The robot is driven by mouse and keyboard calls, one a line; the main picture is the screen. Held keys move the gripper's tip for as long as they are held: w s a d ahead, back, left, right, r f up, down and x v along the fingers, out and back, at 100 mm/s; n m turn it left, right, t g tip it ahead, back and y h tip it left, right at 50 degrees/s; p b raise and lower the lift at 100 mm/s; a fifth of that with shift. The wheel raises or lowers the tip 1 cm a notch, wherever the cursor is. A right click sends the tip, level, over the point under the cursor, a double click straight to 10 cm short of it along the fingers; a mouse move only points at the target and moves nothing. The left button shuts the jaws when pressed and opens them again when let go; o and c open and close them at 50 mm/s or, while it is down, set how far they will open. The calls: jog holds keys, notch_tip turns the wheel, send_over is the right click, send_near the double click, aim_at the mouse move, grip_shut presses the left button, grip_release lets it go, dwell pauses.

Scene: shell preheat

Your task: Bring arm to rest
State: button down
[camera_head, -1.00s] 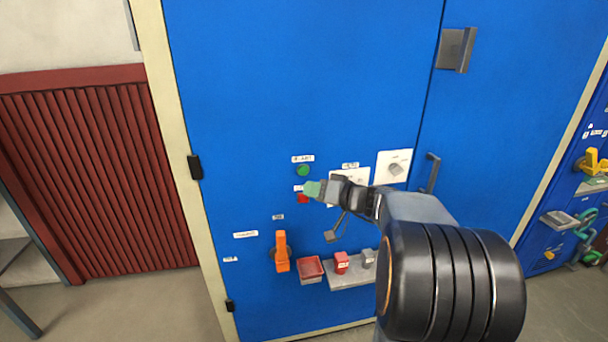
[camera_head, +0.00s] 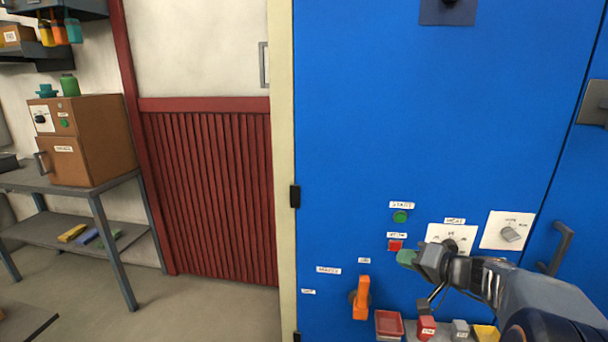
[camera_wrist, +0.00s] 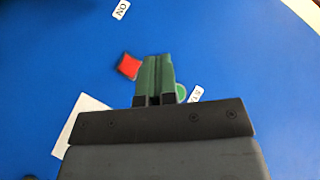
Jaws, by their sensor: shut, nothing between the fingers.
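My gripper (camera_head: 408,258) is in front of the blue cabinet (camera_head: 400,110), at the lower right in the head view. In the wrist view its green fingers (camera_wrist: 155,78) are together with nothing between them. A red button (camera_head: 394,245) is just above and left of the fingertips in the head view. A green button (camera_head: 400,217) is higher up. The wrist view shows the red button (camera_wrist: 128,66) beside the fingers and the green button (camera_wrist: 181,93) partly hidden by them. I cannot tell whether the fingertips touch the panel.
A white dial plate (camera_head: 508,231) and a door handle (camera_head: 562,246) are on the cabinet to the right. An orange handle (camera_head: 361,298) and a red bin (camera_head: 389,325) are below. A bench (camera_head: 80,188) with a brown oven (camera_head: 100,145) stands at left. Floor (camera_head: 215,305) between is clear.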

jog(key=s+a+f+m+g+h+p, duration=0.1)
jog(key=s+a+f+g+h+p, duration=0.1)
jog(key=s+a+g+p, duration=0.3)
jog(key=s+a+f+g+h+p, duration=0.1)
jog(key=s+g+h, duration=0.2)
jog(key=s, duration=0.5)
jog(key=s+a+r+n+h+p, duration=0.3)
jog(key=s+a+r+n+p, duration=0.1)
jog(key=r+p, duration=0.3)
notch_tip(320, 180, up, 2)
jog(key=shift+s+a+n, duration=0.15)
jog(key=shift+s+n, duration=0.35)
jog(key=shift+s, duration=0.25)
jog(key=c, duration=1.9)
grip_release()
